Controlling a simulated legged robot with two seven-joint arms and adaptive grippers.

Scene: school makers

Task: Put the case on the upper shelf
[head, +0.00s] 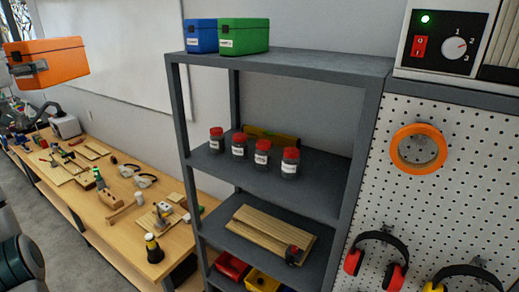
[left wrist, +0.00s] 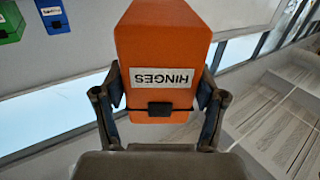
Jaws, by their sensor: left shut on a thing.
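The case is an orange box (head: 50,63) held up in the air at the upper left of the head view. In the left wrist view the orange case (left wrist: 165,45) shows a white label reading HINGES and a dark latch. My left gripper (left wrist: 158,100) is shut on it, one finger on each side; in the head view only a little of this gripper (head: 22,68) shows, at the case's left. The grey shelf unit (head: 300,63) stands right of the case. Its top board carries a blue case (head: 201,36) and a green case (head: 243,38) at the left end. My right gripper is not in view.
The top board is bare right of the green case. Several red-lidded jars (head: 262,152) stand on the board below, and wooden planks (head: 270,235) lie lower. A workbench (head: 125,225) with tools runs along the left. A pegboard (head: 440,190) stands at right.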

